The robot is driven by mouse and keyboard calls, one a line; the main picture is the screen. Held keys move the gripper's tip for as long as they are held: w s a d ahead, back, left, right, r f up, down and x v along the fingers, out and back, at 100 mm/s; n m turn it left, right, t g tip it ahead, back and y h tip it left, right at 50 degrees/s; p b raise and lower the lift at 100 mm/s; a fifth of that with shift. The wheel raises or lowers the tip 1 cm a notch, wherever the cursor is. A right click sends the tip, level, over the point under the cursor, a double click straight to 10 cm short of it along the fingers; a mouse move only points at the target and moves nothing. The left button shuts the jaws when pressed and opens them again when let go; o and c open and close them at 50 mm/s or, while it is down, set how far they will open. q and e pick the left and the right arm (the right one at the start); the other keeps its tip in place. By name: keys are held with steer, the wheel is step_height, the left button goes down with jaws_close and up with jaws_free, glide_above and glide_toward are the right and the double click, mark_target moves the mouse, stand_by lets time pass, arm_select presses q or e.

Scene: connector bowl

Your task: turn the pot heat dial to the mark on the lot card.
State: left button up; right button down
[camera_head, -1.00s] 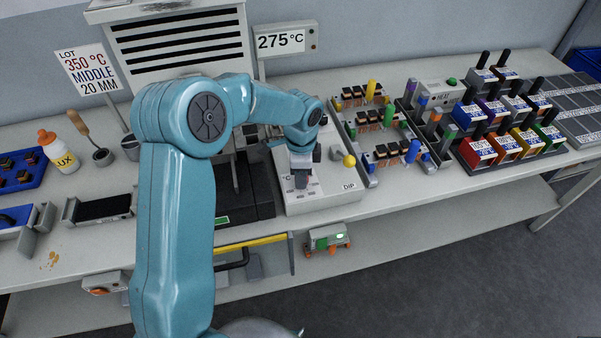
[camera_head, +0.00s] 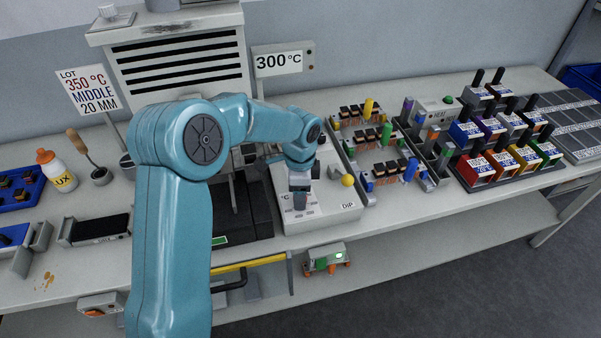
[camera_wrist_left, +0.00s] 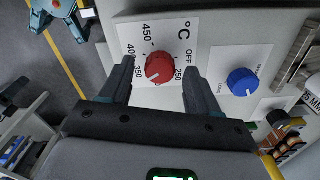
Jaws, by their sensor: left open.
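The lot card (camera_head: 88,90) at the left of the head view reads 350 °C, MIDDLE, 20 MM. The temperature display (camera_head: 283,60) reads 300 °C. The red heat dial (camera_wrist_left: 159,67) shows in the left wrist view on a white scale plate (camera_wrist_left: 178,38) with OFF, 250, 350, 400 and 450 marks. My left gripper (camera_head: 299,205) is over the white control panel (camera_head: 330,208). In the wrist view its open fingers (camera_wrist_left: 158,70) stand either side of the red dial, with gaps visible. My right gripper is not in view.
A blue dial (camera_wrist_left: 243,81) sits right beside the heat dial in the wrist view.

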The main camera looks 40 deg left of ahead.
arm_select(q)
step_height(320, 180, up, 15)
steer(key=shift+r, duration=0.15)
steer(key=shift+w+d, duration=0.1)
stand_by(0.5)
